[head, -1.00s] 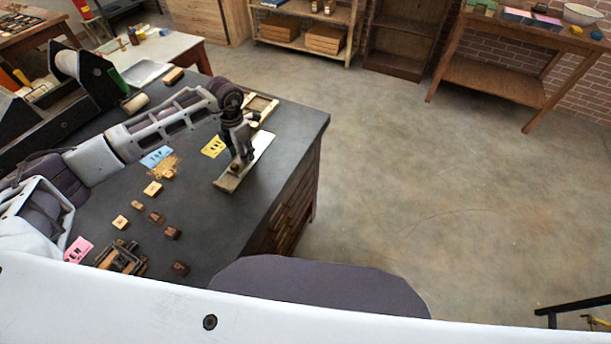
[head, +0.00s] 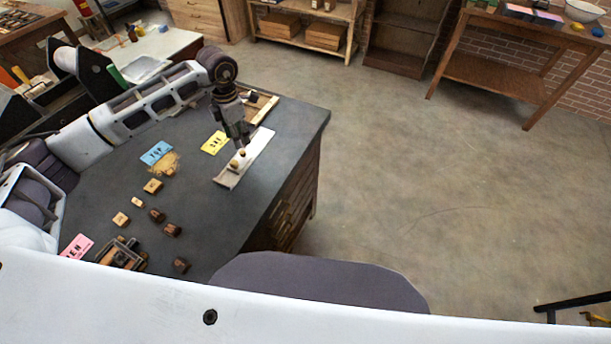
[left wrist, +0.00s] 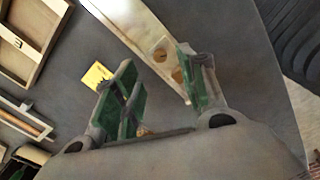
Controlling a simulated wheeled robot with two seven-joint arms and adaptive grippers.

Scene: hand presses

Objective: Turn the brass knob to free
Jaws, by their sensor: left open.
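A long pale metal strip (head: 259,149) lies near the right edge of the dark bench, and it also shows in the left wrist view (left wrist: 140,22). Two small round brass-coloured pieces sit on it, one nearer its front end (head: 234,164) and one just under my gripper (head: 242,153). I cannot tell which is the task's brass knob. Both show in the left wrist view (left wrist: 160,55). My left gripper (head: 242,144) points down above the strip. In the left wrist view its green-padded fingers (left wrist: 160,85) are apart, with nothing held between them. My right gripper is not seen.
Blue (head: 156,153), yellow (head: 215,143) and pink (head: 77,246) cards and several small wooden blocks (head: 153,186) lie on the dark bench (head: 215,205). A wooden tray (head: 262,108) is behind the strip. Open floor (head: 420,190) is to the right.

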